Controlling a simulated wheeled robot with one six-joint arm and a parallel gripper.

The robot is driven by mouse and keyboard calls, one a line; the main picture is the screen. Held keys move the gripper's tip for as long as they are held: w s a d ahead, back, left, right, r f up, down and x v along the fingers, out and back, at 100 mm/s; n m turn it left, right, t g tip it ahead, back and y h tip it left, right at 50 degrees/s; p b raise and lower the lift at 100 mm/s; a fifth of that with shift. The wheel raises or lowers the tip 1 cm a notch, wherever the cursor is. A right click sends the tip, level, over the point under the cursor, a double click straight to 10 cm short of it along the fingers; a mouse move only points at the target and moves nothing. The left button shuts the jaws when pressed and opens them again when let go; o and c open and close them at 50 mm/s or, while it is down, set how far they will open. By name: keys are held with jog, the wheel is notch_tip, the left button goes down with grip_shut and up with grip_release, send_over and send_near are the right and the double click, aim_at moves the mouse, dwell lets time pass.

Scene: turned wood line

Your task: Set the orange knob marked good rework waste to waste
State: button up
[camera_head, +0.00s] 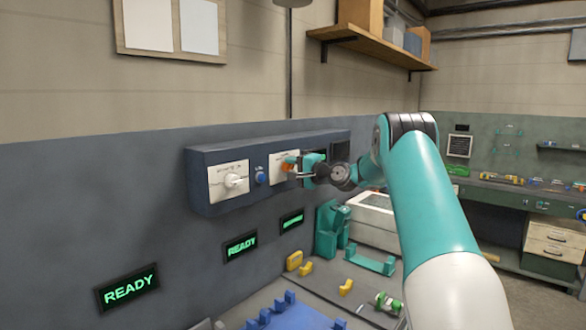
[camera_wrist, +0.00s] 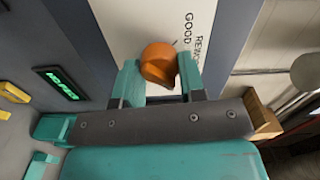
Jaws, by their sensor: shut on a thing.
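The orange knob (camera_wrist: 159,65) sits on a white label plate (camera_wrist: 130,22) on the wall-mounted control box. In the wrist view the words GOOD and REWORK show beside the knob; the word waste is not visible. In the head view the knob (camera_head: 290,160) is small and partly covered by my gripper (camera_head: 299,168). In the wrist view my gripper (camera_wrist: 160,82) has its two teal fingers on either side of the knob, shut on it. Which mark the knob points at I cannot tell clearly.
The blue-grey control box (camera_head: 225,155) also carries a white knob (camera_head: 235,181) and a blue button (camera_head: 261,178) left of my gripper. Green READY displays (camera_head: 128,287) are on the wall below. Yellow and teal parts and a blue fixture (camera_head: 290,314) lie on the bench underneath.

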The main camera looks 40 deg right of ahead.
jog(key=shift+d, duration=0.1)
jog(key=o, duration=0.9)
jog(key=s+b, duration=0.2)
jog(key=s, duration=0.3)
jog(key=s+d+b, duration=0.1)
jog(key=s+b, duration=0.2)
jog(key=s, duration=0.3)
jog(key=s+d+b, duration=0.1)
jog(key=s+b, duration=0.2)
jog(key=s, duration=0.3)
jog(key=shift+s+d, duration=0.15)
